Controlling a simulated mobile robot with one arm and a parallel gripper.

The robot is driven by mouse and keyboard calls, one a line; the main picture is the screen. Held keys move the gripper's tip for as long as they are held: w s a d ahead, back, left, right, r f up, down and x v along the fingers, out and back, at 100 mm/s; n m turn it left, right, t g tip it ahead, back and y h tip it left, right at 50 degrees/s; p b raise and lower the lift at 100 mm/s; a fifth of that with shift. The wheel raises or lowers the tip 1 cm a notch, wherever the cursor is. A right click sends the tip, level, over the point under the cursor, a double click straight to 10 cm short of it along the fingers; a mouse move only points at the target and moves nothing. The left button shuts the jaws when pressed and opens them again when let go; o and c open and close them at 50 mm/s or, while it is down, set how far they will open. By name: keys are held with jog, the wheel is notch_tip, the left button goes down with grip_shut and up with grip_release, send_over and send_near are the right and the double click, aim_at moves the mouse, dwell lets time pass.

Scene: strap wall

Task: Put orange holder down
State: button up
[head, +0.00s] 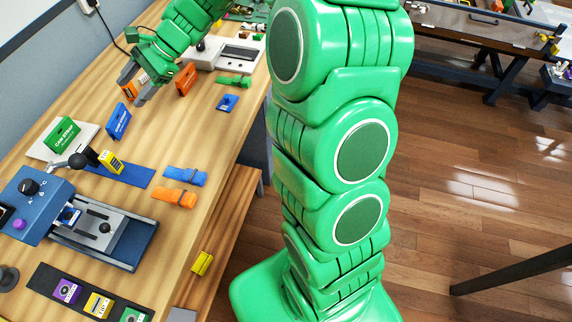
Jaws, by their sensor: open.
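My gripper (137,88) is at the upper left of the head view, low over the wooden workbench, with its grey fingers apart. A small orange block with a pale label (134,82) shows between the fingers; I cannot tell whether it touches them or the bench. A larger upright orange holder (186,79) stands just right of my gripper, apart from it, in front of a white-grey device. A blue holder (118,121) stands to the lower left of my gripper. A green holder (62,136) with white lettering stands on a white plate farther left.
The wooden workbench (200,135) is clear in its middle. Blue (186,177) and orange straps (174,197) lie near the front edge, a green strap (233,81) and blue tag (228,103) farther back. A blue control box (33,203) and grey slide fixture (100,232) stand lower left.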

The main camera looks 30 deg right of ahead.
jog(key=s+d+r+n+h, duration=0.1)
jog(key=s+d+n+h, duration=0.2)
jog(key=s, duration=0.9)
jog(key=s+d+r+n+g+h, duration=0.1)
jog(key=s+d+n+h, duration=0.3)
jog(key=s+d, duration=0.5)
jog(key=s+d+r+n+g+h, duration=0.1)
jog(key=s+d+n+h, duration=0.3)
jog(key=s, duration=1.3)
jog(key=d+n, duration=0.1)
jog(key=d, duration=0.2)
jog(key=shift+n, duration=0.4)
